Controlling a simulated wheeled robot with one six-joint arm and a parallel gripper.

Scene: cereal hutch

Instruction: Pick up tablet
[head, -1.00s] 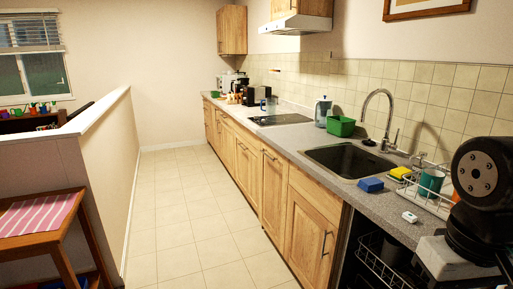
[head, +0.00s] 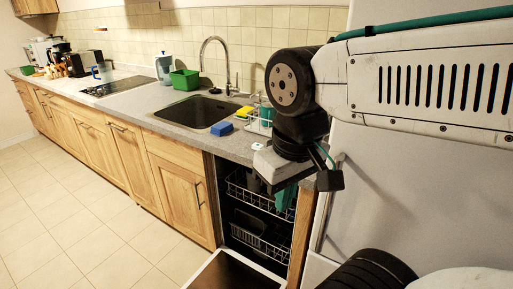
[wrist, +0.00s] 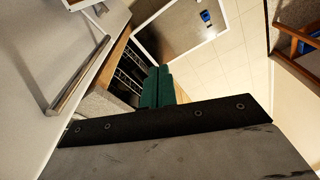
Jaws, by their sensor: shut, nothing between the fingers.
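I cannot make out a tablet for certain. A small white item (head: 257,146) shows in the head view on the counter, close to the white block of my wrist and partly lost against it. My gripper (head: 286,200) points down in the head view, in front of the open dishwasher, with its teal fingers together. In the wrist view the two green fingers (wrist: 158,86) lie side by side, shut and empty. A small blue patch (wrist: 206,17) shows on the dark panel of the lowered dishwasher door in the wrist view; I cannot tell what it is.
The dishwasher racks (head: 262,225) and lowered door (head: 235,275) are beneath my gripper. A blue block (head: 222,128), yellow sponge (head: 244,112), dish rack (head: 258,122) and sink (head: 195,112) are on the counter (head: 140,108). A white fridge (head: 385,200) stands at right. Floor at left is clear.

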